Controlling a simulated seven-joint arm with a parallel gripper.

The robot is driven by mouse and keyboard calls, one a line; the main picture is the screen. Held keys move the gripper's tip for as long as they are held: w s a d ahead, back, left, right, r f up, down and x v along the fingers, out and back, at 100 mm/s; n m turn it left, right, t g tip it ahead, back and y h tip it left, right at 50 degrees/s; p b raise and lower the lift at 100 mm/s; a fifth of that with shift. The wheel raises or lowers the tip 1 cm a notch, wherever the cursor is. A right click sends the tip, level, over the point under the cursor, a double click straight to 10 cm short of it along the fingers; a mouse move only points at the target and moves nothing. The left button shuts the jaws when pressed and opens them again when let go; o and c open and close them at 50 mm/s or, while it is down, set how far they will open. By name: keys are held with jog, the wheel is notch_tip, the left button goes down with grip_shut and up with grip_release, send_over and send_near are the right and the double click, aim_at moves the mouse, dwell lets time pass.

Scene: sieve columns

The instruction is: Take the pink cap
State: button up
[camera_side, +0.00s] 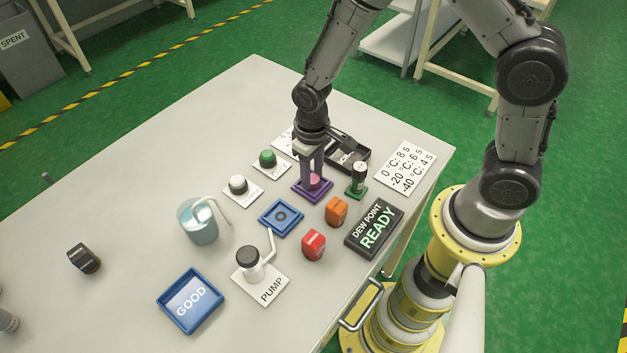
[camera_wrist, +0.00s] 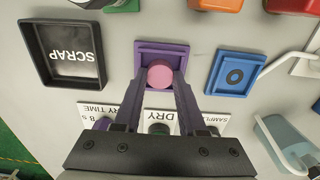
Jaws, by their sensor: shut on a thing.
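The pink cap (camera_wrist: 160,74) is a small round disc at the purple square tray (camera_wrist: 182,48). In the side view the cap (camera_side: 314,181) shows just above the purple tray (camera_side: 300,191), partly hidden by my fingers. My gripper (camera_wrist: 160,82) points down over the tray, with one finger on each side of the cap. It is shut on the cap; the side view also shows my gripper (camera_side: 313,178) low at the tray. I cannot tell whether the cap still touches the tray.
A blue tray (camera_side: 269,222) with a ring mark is beside the purple one. A black SCRAP tray (camera_wrist: 41,60) lies on the other side. A green-black vial (camera_side: 359,178), an orange block (camera_side: 336,211) and a red block (camera_side: 313,245) stand nearby.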

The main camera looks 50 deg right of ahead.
jog(key=shift+r, duration=3)
